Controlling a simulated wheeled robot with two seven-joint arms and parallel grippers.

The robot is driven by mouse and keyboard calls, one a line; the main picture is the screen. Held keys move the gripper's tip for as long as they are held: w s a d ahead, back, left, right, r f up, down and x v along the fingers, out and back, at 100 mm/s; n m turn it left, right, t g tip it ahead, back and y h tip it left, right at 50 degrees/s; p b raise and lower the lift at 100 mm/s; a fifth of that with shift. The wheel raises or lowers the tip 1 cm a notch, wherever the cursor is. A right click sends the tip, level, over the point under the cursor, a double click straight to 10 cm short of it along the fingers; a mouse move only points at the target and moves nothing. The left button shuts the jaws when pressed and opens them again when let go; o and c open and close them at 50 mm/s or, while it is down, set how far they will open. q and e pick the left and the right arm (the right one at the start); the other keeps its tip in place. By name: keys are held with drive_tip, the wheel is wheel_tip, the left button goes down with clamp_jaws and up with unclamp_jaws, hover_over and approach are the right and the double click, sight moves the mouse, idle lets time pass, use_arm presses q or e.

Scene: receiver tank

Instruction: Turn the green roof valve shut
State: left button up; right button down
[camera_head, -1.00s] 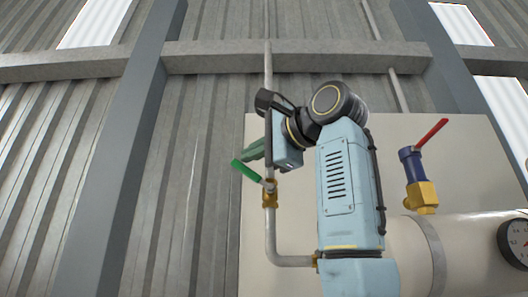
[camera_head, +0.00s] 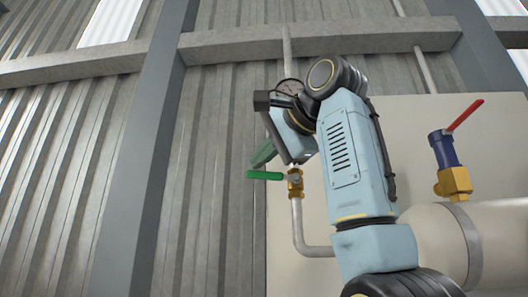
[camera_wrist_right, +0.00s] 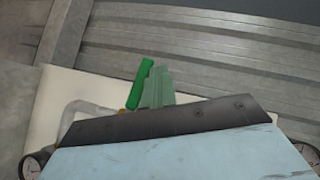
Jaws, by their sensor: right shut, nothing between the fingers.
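The roof valve has a brass body (camera_head: 295,183) on a grey upright pipe (camera_head: 297,218). Its green lever (camera_head: 264,175) points left, nearly level and roughly square to the pipe. My right gripper (camera_head: 263,154) is shut and empty, its muted green fingers just above the lever. In the right wrist view, the brighter green lever (camera_wrist_right: 140,84) lies right beside the fingers (camera_wrist_right: 158,88). I cannot tell whether they touch. My right wrist hides part of the pipe above the valve. My left gripper is out of view.
A second valve with a red lever (camera_head: 465,115) and blue neck stands on the cream tank pipe (camera_head: 430,235) at right. A gauge (camera_head: 289,86) shows partly behind my wrist. Grey beams and corrugated wall lie behind. The space left of the lever is clear.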

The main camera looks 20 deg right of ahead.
drive_tip(key=shift+w, duration=0.15)
idle(0.4)
drive_tip(key=s+a+r+p, duration=0.2)
drive_tip(key=s+r+p, duration=0.1)
drive_tip(key=s+r, duration=0.4)
wheel_tip(320, 180, up, 4)
drive_tip(key=shift+f+p, duration=0.1)
drive_tip(key=shift+p, duration=0.3)
